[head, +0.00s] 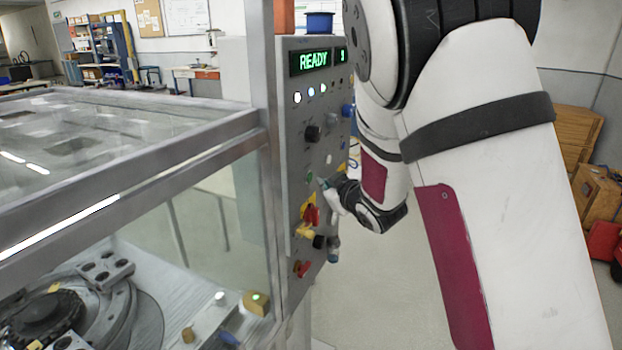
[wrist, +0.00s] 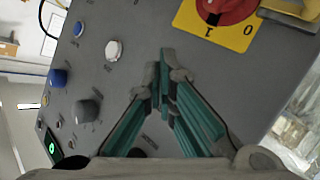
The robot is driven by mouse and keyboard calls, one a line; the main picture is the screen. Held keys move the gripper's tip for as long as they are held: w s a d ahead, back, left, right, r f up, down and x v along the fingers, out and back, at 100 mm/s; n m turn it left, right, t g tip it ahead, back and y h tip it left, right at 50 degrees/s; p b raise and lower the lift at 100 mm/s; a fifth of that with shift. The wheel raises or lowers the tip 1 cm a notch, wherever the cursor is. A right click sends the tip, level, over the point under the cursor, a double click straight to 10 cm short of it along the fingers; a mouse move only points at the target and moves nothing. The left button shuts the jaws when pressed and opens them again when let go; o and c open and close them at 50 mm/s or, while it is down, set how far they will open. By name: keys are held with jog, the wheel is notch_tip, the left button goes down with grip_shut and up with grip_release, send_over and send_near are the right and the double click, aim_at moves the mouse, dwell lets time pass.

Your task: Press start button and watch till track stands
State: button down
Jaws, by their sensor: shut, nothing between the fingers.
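The grey control panel (head: 297,130) stands upright beside the glass enclosure. Its display (head: 314,60) reads READY in green. My gripper (head: 324,184) is at the panel's face, above the red rotary switch (head: 311,214). A small green spot (head: 309,178) shows beside the fingertips. In the wrist view my gripper (wrist: 167,68) has its teal fingers together, empty, pointing at the panel (wrist: 150,30). A white button (wrist: 113,50) is left of the fingertips. The start button's label is not readable, and the fingers may cover part of the panel. Contact cannot be told.
The ring track (head: 52,310) lies inside the metal-framed glass enclosure (head: 150,150) at left. A red knob (head: 302,268) sits low on the panel. Blue buttons and a dark knob (wrist: 88,110) are near my fingers. Wooden crates (head: 593,190) stand at right.

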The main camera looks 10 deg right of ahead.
jog(key=shift+w+a, duration=0.1)
jog(key=shift+w+a, duration=0.15)
jog(key=shift+a, duration=0.1)
